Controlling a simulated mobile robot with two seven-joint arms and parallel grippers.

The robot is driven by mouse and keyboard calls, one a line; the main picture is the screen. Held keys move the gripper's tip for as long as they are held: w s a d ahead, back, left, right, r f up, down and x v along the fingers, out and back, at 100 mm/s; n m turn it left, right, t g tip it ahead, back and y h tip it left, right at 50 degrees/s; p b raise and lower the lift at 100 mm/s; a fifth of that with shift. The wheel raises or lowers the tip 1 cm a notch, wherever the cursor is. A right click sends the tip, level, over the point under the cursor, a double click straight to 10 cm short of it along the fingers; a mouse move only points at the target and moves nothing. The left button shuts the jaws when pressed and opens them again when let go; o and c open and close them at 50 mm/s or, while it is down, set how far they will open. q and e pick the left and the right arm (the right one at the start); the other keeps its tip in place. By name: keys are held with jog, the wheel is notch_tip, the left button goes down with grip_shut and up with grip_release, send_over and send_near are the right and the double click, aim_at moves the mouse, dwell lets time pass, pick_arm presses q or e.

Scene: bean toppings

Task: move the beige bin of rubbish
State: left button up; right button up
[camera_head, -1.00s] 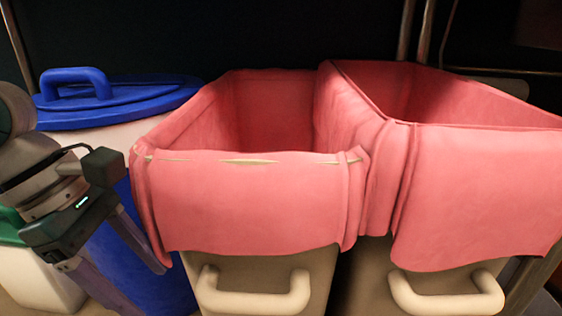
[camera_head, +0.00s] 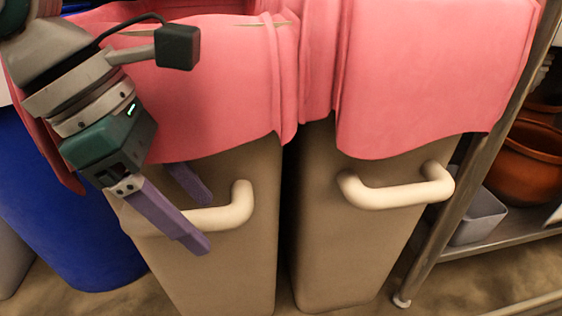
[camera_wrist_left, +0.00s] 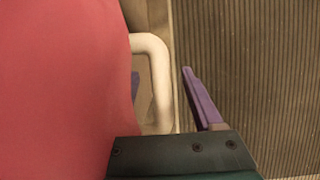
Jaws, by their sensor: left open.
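Two beige bins with pink liners folded over their rims stand side by side: a left bin (camera_head: 240,255) and a right bin (camera_head: 335,250). Each has a pale handle on its front, the left bin's handle (camera_head: 242,203) and the right bin's handle (camera_head: 385,195). My left gripper (camera_head: 203,218) is open at the left bin's handle. One purple finger is in front of the handle and the other is on the bin's side. In the left wrist view the handle (camera_wrist_left: 160,85) appears to lie between the fingers. My right gripper is not in view. The bin contents are hidden.
A blue bin (camera_head: 60,215) stands just left of the left bin. A metal shelf leg (camera_head: 455,190) is close to the right bin, with a brown pot (camera_head: 530,155) and a grey container (camera_head: 480,215) on the shelf. Floor shows in front.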

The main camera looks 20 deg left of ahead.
pick_arm(q)
jog(key=shift+b+x, duration=0.4)
jog(key=shift+x, duration=0.75)
jog(key=shift+c, duration=0.3)
jog(key=shift+s, duration=0.1)
grip_shut()
